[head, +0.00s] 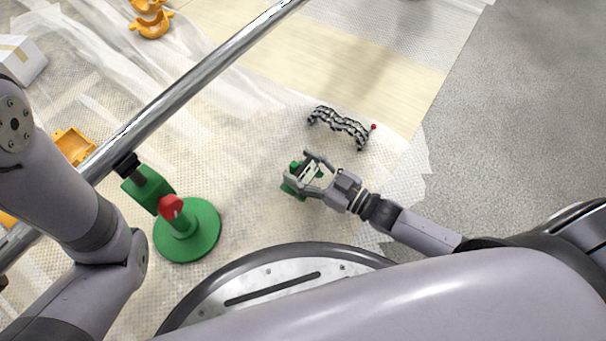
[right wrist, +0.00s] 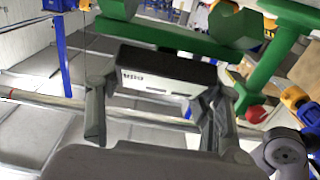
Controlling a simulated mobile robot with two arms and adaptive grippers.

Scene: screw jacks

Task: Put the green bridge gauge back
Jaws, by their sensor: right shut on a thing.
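The green bridge gauge (head: 291,187) is in my right gripper (head: 308,171), whose fingers are closed about it above the floor sheet. Parts of it are hidden by the fingers in the head view. In the right wrist view, its green bar (right wrist: 165,36) runs across the top, beyond a dark block with a white, lettered face. The right gripper's fingers (right wrist: 152,95) stand at either end of that block. Part of my left arm shows at the left of the head view, but its gripper does not.
A green screw jack (head: 187,233) with a red knob stands left of the gripper. A steel tube (head: 190,88) crosses diagonally. A dark, jagged curved piece (head: 338,124) with a red ball lies beyond the gripper. Orange parts (head: 151,24) lie farther off. Grey floor (head: 490,140) is clear at right.

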